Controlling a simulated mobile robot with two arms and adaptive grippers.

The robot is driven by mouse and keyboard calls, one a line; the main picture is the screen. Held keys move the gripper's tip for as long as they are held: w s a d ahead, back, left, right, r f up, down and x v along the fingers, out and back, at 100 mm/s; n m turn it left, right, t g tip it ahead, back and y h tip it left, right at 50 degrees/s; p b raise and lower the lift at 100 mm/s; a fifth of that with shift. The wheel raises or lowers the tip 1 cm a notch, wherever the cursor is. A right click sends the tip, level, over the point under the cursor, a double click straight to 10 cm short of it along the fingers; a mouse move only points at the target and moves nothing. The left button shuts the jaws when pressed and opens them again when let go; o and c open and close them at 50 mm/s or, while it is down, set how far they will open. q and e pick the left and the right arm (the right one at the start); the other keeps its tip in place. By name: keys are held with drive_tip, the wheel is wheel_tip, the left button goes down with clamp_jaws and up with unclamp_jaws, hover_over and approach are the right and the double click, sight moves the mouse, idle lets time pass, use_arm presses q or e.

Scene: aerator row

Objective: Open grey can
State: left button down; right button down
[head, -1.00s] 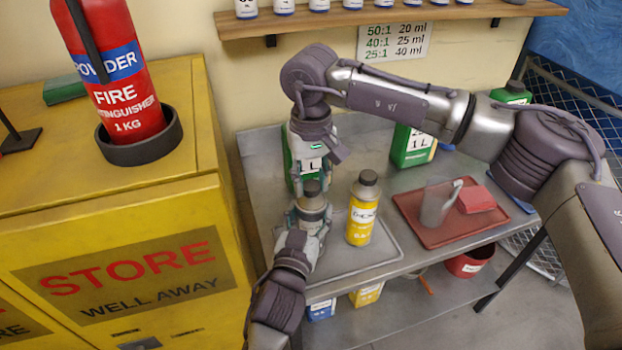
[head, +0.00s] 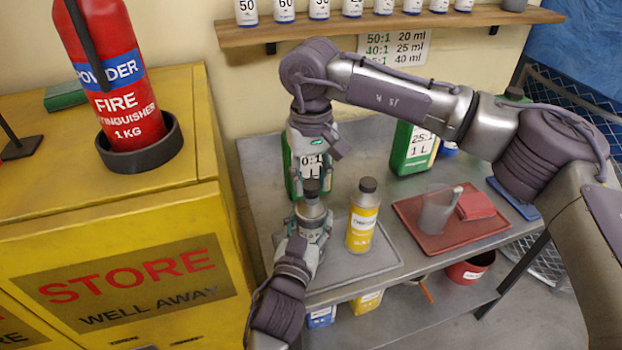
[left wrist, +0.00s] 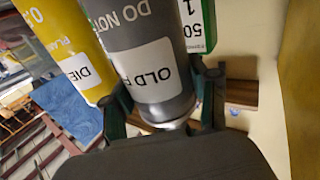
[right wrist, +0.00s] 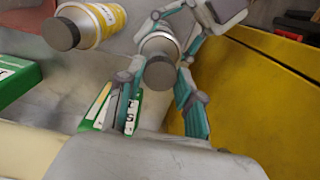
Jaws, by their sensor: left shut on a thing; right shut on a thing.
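The grey can (head: 311,208) stands upright on the grey mat on the steel bench. Its dark cap (right wrist: 161,72) shows in the right wrist view. My left gripper (head: 311,222) is shut around the can's body; in the left wrist view the grey can (left wrist: 150,65), with a white "OLD" label, sits between its fingers. My right gripper (right wrist: 158,84) comes down from above and is shut on the dark cap, one finger on each side. In the head view its fingers partly hide behind its own wrist.
A yellow can (head: 362,218) stands close right of the grey can. Green containers (head: 412,148) stand behind. A red tray (head: 440,240) with a clear beaker (head: 437,210) and red cloth (head: 476,205) lies to the right. The yellow cabinet (head: 110,270) bounds the left.

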sight(311, 184)
drive_tip(key=shift+r, duration=2)
use_arm(q)
drive_tip(key=shift+c, duration=1.1)
unclamp_jaws()
